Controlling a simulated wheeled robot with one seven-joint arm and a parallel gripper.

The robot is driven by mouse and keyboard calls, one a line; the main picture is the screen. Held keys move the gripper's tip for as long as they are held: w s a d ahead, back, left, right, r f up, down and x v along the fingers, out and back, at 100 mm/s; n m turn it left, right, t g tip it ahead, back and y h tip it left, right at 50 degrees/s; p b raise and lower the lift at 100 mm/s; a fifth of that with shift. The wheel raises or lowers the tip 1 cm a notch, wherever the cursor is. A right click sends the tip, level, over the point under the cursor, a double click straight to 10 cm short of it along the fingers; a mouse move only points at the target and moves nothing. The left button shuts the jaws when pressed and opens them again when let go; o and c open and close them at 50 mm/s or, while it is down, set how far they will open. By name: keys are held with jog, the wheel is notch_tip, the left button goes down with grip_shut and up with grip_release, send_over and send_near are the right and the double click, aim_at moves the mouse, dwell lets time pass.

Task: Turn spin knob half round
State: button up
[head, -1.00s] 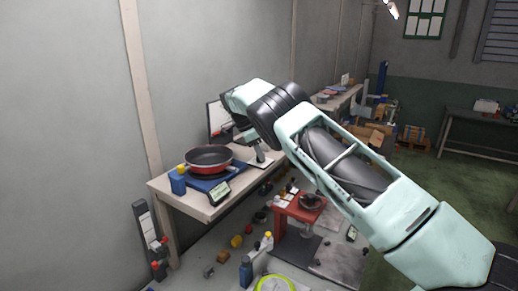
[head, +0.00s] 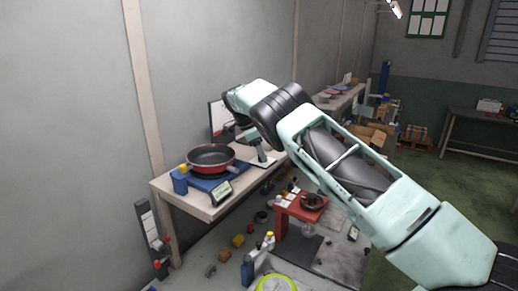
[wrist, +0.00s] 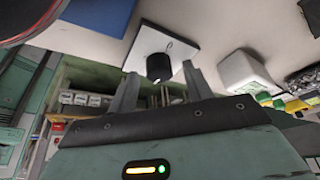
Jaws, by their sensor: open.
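The spin knob, a short black cylinder (wrist: 159,67), stands out from a white square plate (wrist: 152,45) in the wrist view. A small pale mark shows beside its base. My gripper (wrist: 160,70) is open, with one grey finger on each side of the knob and a visible gap to each. Whether the fingertips reach past the knob's end is hard to tell. In the head view my gripper (head: 258,152) points down over the white plate (head: 265,161) at the table's right end. There the knob itself is hidden.
A red-rimmed black pan (head: 210,157) sits on a blue scale-like base (head: 214,182) left of the plate. A small display (head: 221,193) stands at the table's front edge. A white block (wrist: 245,72) is near the plate. A red stand (head: 298,210) is below.

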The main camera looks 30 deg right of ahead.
jog(key=b+v, duration=0.1)
jog(key=v, duration=0.4)
jog(key=shift+r, duration=0.3)
jog(key=shift+p+v, duration=0.35)
jog(key=shift+v, duration=0.55)
jog(key=shift+a+f, duration=0.1)
jog(key=shift+a, duration=0.05)
